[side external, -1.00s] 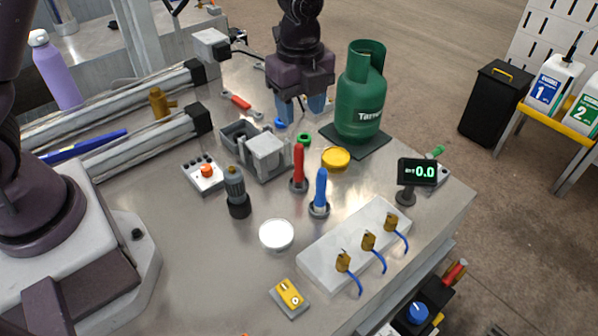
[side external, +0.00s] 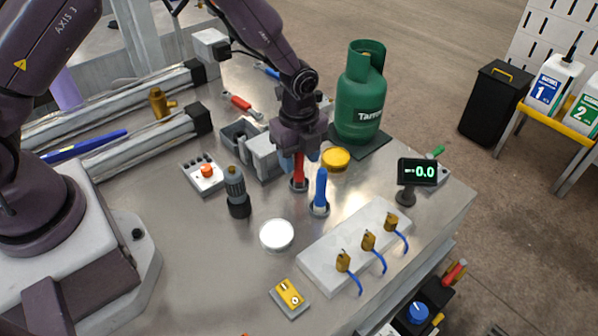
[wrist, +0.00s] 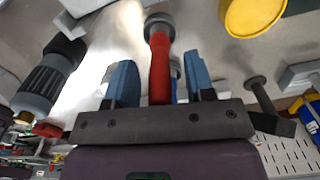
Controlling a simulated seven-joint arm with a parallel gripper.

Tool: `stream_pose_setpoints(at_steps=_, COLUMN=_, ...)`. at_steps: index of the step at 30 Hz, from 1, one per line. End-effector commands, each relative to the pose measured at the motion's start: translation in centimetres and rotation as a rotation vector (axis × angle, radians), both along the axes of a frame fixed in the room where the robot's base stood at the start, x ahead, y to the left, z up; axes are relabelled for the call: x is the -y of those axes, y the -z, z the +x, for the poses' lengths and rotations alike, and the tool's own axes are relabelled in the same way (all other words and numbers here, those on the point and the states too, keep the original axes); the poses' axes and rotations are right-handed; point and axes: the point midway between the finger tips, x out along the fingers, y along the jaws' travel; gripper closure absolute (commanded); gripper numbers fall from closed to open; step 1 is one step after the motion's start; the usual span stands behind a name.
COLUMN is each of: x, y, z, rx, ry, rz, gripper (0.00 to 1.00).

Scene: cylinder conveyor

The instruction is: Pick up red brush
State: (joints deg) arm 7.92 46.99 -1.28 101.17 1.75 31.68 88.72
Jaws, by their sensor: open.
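The red brush (side external: 299,173) stands upright in a dark round holder on the metal table. My gripper (side external: 301,160) is over it, with its blue fingers pointing down around the upper part of the handle. In the wrist view the red brush (wrist: 159,78) lies between the two open fingers of my gripper (wrist: 160,80), with a gap on both sides. The upper end of the brush is hidden by my gripper in the side view.
A blue brush (side external: 320,188) stands close in front, to the right. A yellow lid (side external: 336,159) and a green gas bottle (side external: 360,100) are behind right. A grey vise (side external: 264,157) and a dark grey cylinder (side external: 236,190) stand left. A white disc (side external: 276,235) lies in front.

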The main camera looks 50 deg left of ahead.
Motion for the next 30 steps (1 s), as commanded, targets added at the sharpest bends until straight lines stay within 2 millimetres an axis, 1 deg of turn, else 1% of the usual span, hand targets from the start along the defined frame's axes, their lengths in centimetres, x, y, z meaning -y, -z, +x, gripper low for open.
stream_pose_setpoints(at_steps=5, x=0.0, y=0.0, z=0.0, rx=0.001, ry=0.0, rz=0.0, gripper=0.51)
stream_pose_setpoints(at_steps=8, x=0.0, y=0.0, z=0.0, rx=0.001, ry=0.0, rz=0.0, gripper=0.72)
stream_pose_setpoints(at_steps=9, x=0.0, y=0.0, z=0.0, rx=0.001, ry=0.0, rz=0.0, gripper=0.81)
stream_pose_setpoints(at_steps=12, x=0.0, y=0.0, z=0.0, rx=0.001, ry=0.0, rz=0.0, gripper=1.0)
stream_pose_setpoints(at_steps=23, x=0.0, y=-0.3, z=0.1, rx=0.002, ry=0.0, rz=0.0, gripper=1.0)
stream_pose_setpoints(at_steps=26, x=0.0, y=-1.0, z=0.1, rx=0.003, ry=0.0, rz=0.0, gripper=1.0)
stream_pose_setpoints(at_steps=29, x=0.0, y=-2.3, z=0.1, rx=0.005, ry=0.0, rz=-0.001, gripper=1.0)
stream_pose_setpoints(at_steps=30, x=0.0, y=-3.1, z=0.1, rx=0.005, ry=-0.001, rz=0.0, gripper=1.0)
